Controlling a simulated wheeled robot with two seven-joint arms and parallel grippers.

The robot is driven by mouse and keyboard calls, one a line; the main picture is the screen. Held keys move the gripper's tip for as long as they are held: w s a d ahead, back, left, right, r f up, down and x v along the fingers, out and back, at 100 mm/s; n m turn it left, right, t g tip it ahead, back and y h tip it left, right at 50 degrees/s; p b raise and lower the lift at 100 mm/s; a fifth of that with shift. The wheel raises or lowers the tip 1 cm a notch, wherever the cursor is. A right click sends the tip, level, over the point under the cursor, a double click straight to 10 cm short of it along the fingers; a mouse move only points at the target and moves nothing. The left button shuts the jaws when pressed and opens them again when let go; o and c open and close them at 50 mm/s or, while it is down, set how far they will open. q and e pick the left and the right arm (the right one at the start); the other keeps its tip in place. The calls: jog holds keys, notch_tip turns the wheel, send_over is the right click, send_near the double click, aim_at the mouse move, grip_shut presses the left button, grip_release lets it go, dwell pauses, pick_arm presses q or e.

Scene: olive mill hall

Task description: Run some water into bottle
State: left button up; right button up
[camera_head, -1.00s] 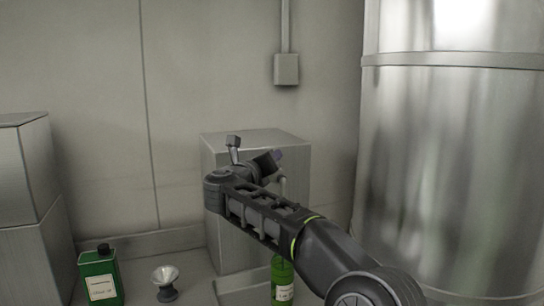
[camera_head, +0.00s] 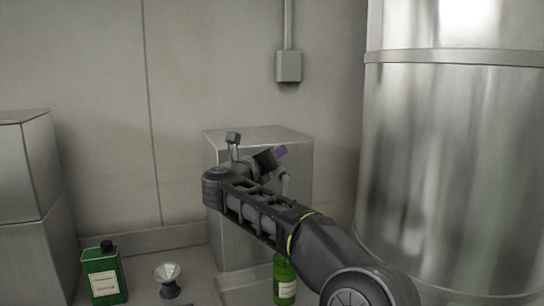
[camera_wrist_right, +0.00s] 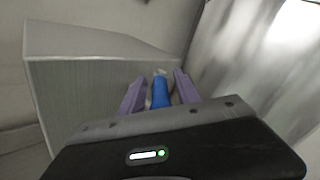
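My left gripper is out of view.
A green can (camera_head: 104,274) with a black cap and a small funnel (camera_head: 168,280) stand on the counter to the left. Steel boxes (camera_head: 28,190) rise at the far left. A large steel tank (camera_head: 450,170) fills the right side.

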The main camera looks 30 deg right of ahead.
jog(key=b+v, duration=0.2)
jog(key=v, duration=0.5)
jog(key=shift+s+a+b, duration=0.2)
jog(key=shift+a+b, duration=0.1)
jog(key=shift+b, duration=0.1)
jog(key=shift+c, duration=0.3)
dwell(1.8)
